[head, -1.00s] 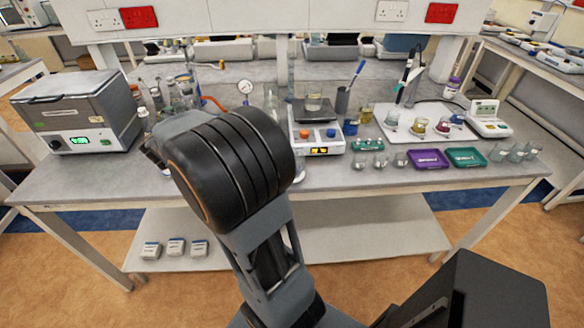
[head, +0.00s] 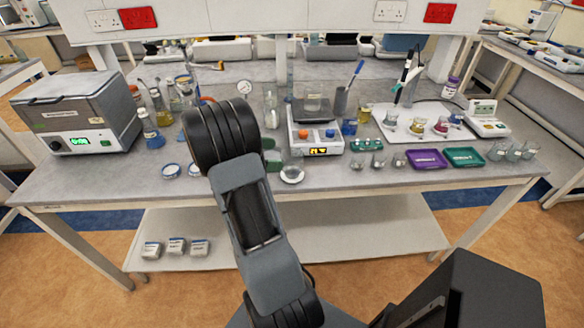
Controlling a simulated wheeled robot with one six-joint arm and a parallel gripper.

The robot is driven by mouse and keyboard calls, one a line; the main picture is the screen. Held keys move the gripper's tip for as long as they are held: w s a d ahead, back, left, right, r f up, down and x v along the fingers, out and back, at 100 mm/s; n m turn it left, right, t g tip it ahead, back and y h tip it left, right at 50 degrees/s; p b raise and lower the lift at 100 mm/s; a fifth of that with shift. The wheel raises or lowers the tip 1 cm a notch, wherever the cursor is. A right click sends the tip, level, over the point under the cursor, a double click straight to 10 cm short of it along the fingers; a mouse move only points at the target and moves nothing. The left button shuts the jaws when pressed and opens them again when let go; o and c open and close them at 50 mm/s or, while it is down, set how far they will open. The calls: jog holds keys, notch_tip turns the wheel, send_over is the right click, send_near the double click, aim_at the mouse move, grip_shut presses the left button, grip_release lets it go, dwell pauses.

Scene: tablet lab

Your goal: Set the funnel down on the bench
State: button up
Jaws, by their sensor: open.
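The bench (head: 330,178) is a grey-topped table across the view. My gripper (head: 272,153) is mostly hidden behind my black wrist. Two green parts that look like its fingertips show apart at the right of the wrist, low over the bench, left of the balance. A small clear glass piece with a pale round rim (head: 292,174) stands on the bench just right of and in front of these tips. It may be the funnel, but it is too small to be sure. I see nothing held between the tips.
A balance (head: 316,143) with a beaker stands right of my gripper. Small beakers (head: 378,161), a purple tray (head: 427,159) and a green tray (head: 464,157) line the front right. Bottles (head: 151,130) and a grey boxy instrument (head: 80,115) stand left.

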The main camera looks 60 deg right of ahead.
aim_at(303, 156)
jog(key=shift+p+x, duration=0.5)
jog(key=shift+x, duration=3)
jog(key=shift+w+f, duration=0.1)
jog(key=c, duration=1.1)
